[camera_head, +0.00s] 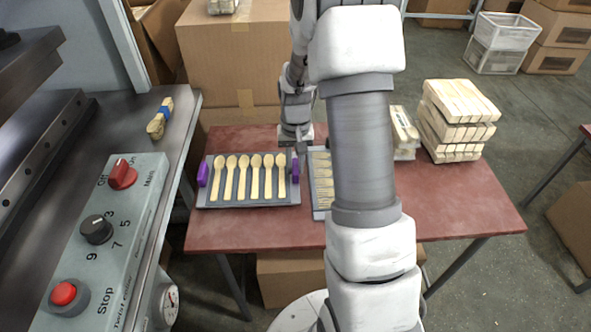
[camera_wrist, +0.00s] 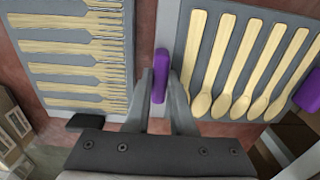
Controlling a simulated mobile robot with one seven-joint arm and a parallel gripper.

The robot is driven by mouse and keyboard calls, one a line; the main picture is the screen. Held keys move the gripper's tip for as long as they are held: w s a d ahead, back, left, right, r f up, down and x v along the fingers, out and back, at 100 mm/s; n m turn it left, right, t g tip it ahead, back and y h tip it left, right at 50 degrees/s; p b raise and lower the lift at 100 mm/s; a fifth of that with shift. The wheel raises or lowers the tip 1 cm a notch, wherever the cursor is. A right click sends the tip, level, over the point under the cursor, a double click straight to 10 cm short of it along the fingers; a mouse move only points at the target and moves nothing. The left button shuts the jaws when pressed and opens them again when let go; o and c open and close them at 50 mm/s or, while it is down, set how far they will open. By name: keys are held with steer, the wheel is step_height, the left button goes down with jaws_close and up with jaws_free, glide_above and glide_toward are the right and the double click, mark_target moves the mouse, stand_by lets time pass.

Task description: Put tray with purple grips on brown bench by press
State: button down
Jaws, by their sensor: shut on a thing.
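The tray with purple grips (camera_head: 250,204) is a grey tray holding a row of wooden spoons, over the left part of the reddish-brown bench (camera_head: 270,234). I cannot tell whether it touches the bench. Its left purple grip (camera_head: 203,174) is free. My gripper (camera_head: 299,150) is at the tray's right end. In the wrist view my gripper (camera_wrist: 162,92) is shut on the near purple grip (camera_wrist: 160,75), with a finger on each side. The press (camera_head: 40,140) stands at the left, its control panel (camera_head: 120,225) facing up.
A second grey tray (camera_head: 318,205) with wooden forks lies close to the right, partly hidden by my arm; its black grip (camera_wrist: 88,122) shows in the wrist view. Stacked wooden bundles (camera_head: 458,125) stand on the bench's right. A large carton (camera_head: 235,60) is behind. The bench's front right is clear.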

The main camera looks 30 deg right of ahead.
steer(key=shift+f, duration=0.65)
steer(key=shift+f, duration=0.15)
steer(key=c, duration=0.8)
jaws_free()
steer(key=shift+o, duration=0.2)
